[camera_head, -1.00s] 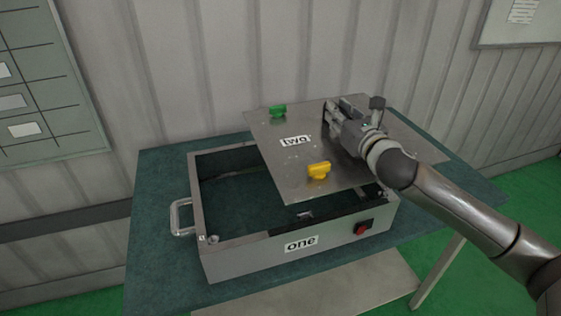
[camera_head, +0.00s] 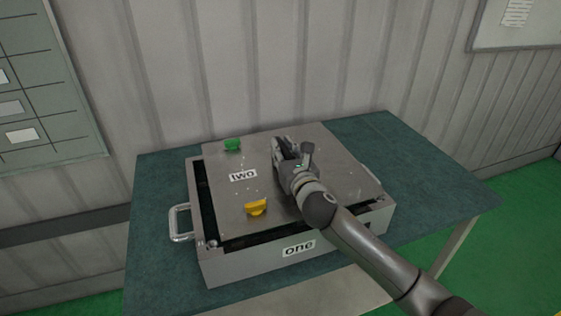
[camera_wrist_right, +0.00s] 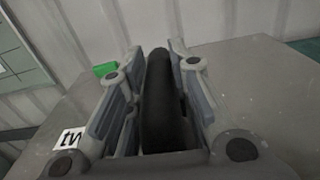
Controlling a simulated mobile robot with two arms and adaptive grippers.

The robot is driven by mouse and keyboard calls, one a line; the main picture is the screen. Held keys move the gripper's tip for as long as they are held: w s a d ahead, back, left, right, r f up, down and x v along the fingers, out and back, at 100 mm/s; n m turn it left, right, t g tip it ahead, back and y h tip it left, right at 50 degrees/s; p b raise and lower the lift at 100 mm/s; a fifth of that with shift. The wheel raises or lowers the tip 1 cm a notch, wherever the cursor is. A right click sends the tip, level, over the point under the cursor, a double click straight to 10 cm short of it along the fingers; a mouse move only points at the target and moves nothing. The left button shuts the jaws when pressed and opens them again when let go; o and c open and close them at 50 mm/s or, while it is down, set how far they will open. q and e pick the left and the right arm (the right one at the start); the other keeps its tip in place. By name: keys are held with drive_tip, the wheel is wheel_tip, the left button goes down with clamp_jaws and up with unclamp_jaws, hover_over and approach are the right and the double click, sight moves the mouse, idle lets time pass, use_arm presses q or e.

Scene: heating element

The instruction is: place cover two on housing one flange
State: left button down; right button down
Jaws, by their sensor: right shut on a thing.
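Cover two (camera_head: 315,165) is a flat grey metal plate with a "two" label, a green knob and a yellow knob. My right gripper (camera_head: 285,150) is shut on its black handle, which shows between the fingers in the right wrist view (camera_wrist_right: 158,105). Housing one (camera_head: 255,264) is a grey box with a "one" label and a side handle. The cover lies over most of the housing's opening, slightly turned against it. Dark gaps show along the left and front sides. I cannot tell whether the cover touches the flange. My left gripper is not in view.
The housing stands on a green-topped table (camera_head: 440,180) with free room to the right and a strip at the left. A corrugated wall (camera_head: 270,60) rises close behind. A panel with labels (camera_head: 40,90) hangs at the left.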

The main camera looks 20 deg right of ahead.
drive_tip(key=shift+a, duration=0.2)
drive_tip(key=shift+w+a+f, duration=0.1)
drive_tip(key=shift+f, duration=1.5)
drive_tip(key=c, duration=1.6)
unclamp_jaws()
drive_tip(key=shift+f, duration=0.25)
drive_tip(key=shift+c, duration=0.2)
drive_tip(key=o, duration=0.3)
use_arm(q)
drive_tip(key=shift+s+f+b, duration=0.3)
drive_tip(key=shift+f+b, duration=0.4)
use_arm(e)
drive_tip(key=shift+o, duration=0.3)
drive_tip(key=s, duration=1.2)
drive_tip(key=shift+s+d+r, duration=0.1)
drive_tip(key=shift+d+r, duration=0.05)
drive_tip(key=shift+d, duration=0.05)
